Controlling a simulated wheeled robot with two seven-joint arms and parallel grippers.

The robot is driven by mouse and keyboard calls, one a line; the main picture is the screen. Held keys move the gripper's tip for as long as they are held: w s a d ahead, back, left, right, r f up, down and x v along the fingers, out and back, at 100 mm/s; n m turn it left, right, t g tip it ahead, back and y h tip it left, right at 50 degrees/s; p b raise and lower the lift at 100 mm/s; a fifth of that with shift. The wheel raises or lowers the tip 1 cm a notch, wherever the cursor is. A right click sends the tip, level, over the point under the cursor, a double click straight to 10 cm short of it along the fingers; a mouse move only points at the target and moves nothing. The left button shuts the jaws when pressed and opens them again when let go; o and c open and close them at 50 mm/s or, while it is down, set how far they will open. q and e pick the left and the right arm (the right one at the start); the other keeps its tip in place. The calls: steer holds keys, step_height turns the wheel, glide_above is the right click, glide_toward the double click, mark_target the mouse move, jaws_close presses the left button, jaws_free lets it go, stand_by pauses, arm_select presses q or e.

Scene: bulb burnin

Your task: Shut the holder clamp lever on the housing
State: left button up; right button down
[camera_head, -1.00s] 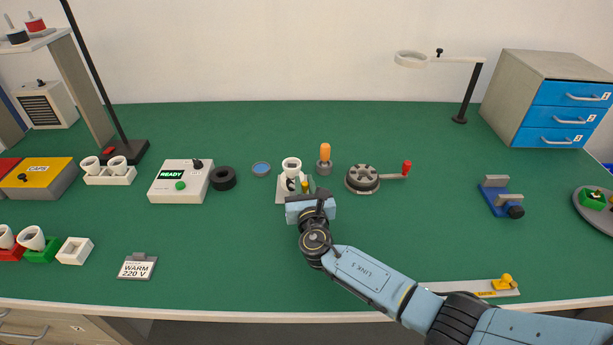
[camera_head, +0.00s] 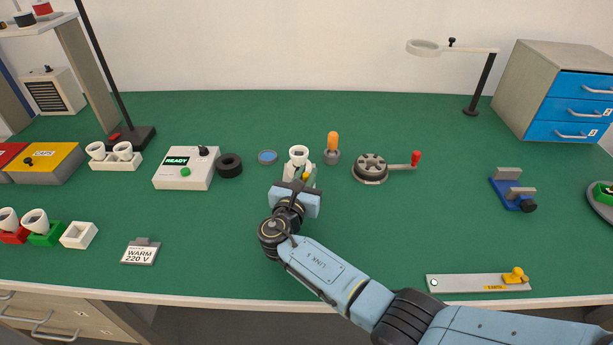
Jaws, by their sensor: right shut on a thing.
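The white bulb housing (camera_head: 299,155) stands upright in its holder (camera_head: 286,172), near the middle of the bench. The yellow clamp lever (camera_head: 306,176) shows at the front of the holder, right at my right gripper. My right gripper (camera_head: 304,182) reaches in from the front and is shut on the lever. Its blue body and wrist hide the fingertips and much of the holder's front, so the lever's exact angle is hard to tell. My left gripper is not in view.
An orange-handled tool (camera_head: 333,146) stands close right of the holder, with a crank wheel (camera_head: 370,169) beyond it. A blue disc (camera_head: 267,157), a black ring (camera_head: 229,165) and the READY tester (camera_head: 185,168) lie to the left.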

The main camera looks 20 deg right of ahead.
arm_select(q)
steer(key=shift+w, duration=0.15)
arm_select(e)
steer(key=c, duration=1.5)
jaws_free()
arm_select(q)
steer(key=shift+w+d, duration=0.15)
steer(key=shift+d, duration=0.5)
arm_select(e)
steer(key=shift+o, duration=0.6)
